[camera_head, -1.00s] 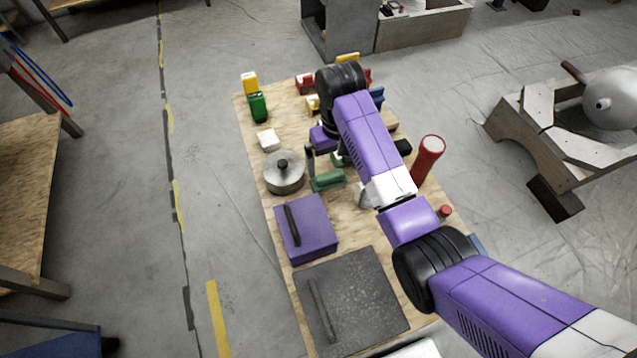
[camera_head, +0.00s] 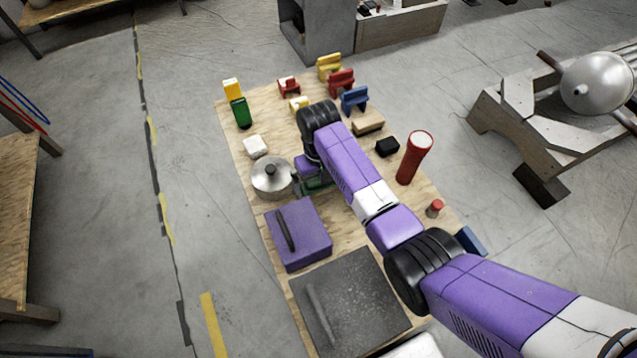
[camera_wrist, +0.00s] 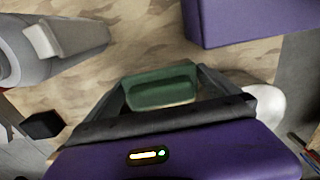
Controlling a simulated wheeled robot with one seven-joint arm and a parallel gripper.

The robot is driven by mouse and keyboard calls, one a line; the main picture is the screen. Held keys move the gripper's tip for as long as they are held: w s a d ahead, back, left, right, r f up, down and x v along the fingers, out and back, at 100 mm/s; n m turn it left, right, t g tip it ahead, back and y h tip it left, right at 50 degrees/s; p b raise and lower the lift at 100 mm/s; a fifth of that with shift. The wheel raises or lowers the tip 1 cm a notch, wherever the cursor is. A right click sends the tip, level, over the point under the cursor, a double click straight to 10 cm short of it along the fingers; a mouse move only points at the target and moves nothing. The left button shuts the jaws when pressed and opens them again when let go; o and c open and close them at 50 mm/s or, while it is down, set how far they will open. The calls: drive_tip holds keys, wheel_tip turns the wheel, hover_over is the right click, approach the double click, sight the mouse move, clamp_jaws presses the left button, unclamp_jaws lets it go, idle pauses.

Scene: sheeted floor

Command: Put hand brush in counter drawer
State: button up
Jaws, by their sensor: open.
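A green block-like object, which seems to be the hand brush, lies on the plywood board; it shows in the wrist view (camera_wrist: 160,86) and, partly hidden by my arm, in the head view (camera_head: 318,187). My gripper (camera_wrist: 162,78) is open, with one finger on each side of it. I cannot tell whether the fingers touch it. In the head view my gripper (camera_head: 308,183) is low over the board, mostly hidden by my wrist. No counter drawer is clearly identifiable; a box with an open top and things inside (camera_head: 402,30) stands at the top beside a grey cabinet (camera_head: 318,35).
The plywood board (camera_head: 238,150) also holds a metal pot (camera_head: 271,178), a purple box (camera_head: 300,238), a dark speckled panel (camera_head: 350,305), a red cylinder (camera_head: 414,160), a black block (camera_head: 387,147) and small coloured chairs.

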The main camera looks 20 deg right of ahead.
drive_tip(key=c, duration=1.3)
drive_tip(key=shift+r, duration=0.1)
drive_tip(key=shift+c, duration=0.2)
